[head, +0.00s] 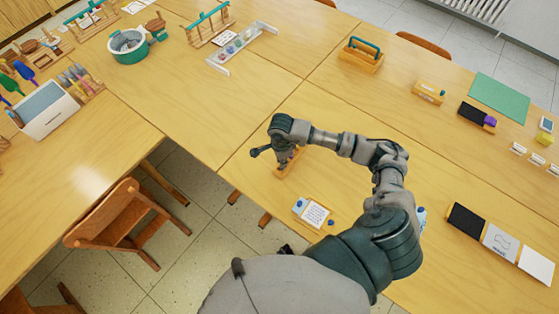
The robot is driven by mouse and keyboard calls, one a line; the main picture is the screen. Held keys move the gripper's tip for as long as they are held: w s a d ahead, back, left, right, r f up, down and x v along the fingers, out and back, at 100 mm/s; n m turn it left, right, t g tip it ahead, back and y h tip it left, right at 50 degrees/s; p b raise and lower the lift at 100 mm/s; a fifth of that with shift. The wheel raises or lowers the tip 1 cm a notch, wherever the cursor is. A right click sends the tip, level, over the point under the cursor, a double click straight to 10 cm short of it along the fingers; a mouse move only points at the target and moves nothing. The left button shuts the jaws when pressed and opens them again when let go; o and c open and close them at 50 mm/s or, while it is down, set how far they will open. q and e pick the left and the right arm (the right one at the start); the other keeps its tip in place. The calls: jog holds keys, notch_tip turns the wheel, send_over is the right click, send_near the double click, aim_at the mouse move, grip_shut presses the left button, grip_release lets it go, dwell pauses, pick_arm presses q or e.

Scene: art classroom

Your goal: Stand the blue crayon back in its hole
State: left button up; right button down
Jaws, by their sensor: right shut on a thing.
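My right gripper (278,160) reaches in over the wooden table from the lower right and points down at a small wooden block (291,168), the crayon holder. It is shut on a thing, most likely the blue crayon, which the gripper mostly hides. The holder's holes and the crayon's lower end are too small and covered to make out, so I cannot tell whether the crayon is in a hole. My left gripper is not in view.
A card stand with blue ends (314,213) stands just in front of the holder. Dark and white cards (466,221) lie at right. The table left of the holder is clear.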

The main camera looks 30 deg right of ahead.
jog(key=shift+d+f, duration=0.1)
jog(key=shift+d, duration=0.2)
jog(key=shift+a, duration=0.3)
jog(key=shift+a+f+b, duration=0.15)
jog(key=shift+f+b, duration=0.1)
jog(key=shift+b, duration=0.05)
jog(key=shift+a, duration=0.15)
dwell(0.4)
jog(key=shift+f+b, duration=0.35)
jog(key=shift+b, duration=0.05)
jog(key=shift+f+b, duration=0.7)
dwell(1.4)
dwell(0.4)
jog(key=c, duration=1.1)
grip_release()
jog(key=shift+o, duration=0.2)
